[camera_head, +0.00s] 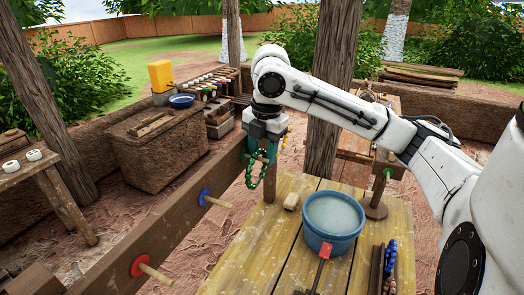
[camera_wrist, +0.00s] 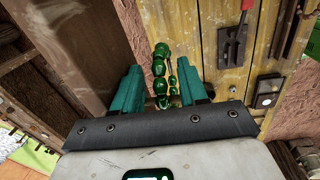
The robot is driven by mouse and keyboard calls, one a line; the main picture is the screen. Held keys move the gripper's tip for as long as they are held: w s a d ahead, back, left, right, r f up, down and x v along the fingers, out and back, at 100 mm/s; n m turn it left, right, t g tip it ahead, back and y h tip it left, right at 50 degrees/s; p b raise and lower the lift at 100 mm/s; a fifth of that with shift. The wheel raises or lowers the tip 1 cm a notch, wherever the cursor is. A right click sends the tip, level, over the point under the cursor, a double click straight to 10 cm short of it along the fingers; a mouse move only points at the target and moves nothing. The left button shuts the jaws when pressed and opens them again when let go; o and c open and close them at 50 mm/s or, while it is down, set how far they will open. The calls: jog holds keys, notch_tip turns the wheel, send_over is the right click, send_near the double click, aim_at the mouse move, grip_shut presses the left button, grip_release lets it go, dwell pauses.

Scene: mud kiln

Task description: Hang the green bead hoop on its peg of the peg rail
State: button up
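The green bead hoop (camera_head: 251,172) hangs at the far end of the peg rail (camera_head: 165,232), just below my gripper (camera_head: 262,145). A short pale peg end shows beside its upper part. The hoop looks to be around this peg, but the fingers partly cover the spot. In the wrist view, the green beads (camera_wrist: 159,68) lie between the two teal fingers of my gripper (camera_wrist: 161,75), with gaps at the sides, so the gripper looks open. The rail also bears a peg with a blue disc (camera_head: 205,197) and a peg with a red disc (camera_head: 138,265), both bare.
Right of the rail, a wooden table (camera_head: 275,245) holds a blue bucket (camera_head: 331,222), a red-handled tool (camera_head: 323,259), a small pale block (camera_head: 291,201), a peg stand (camera_head: 377,205) and blue beads (camera_head: 390,256). A wooden post (camera_head: 330,100) rises behind my arm.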

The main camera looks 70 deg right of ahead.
jog(key=shift+o, duration=0.4)
jog(key=shift+r, duration=0.3)
notch_tip(320, 180, up, 10)
jog(key=s+b, duration=0.1)
jog(key=shift+a, duration=0.15)
jog(key=shift+s, duration=0.1)
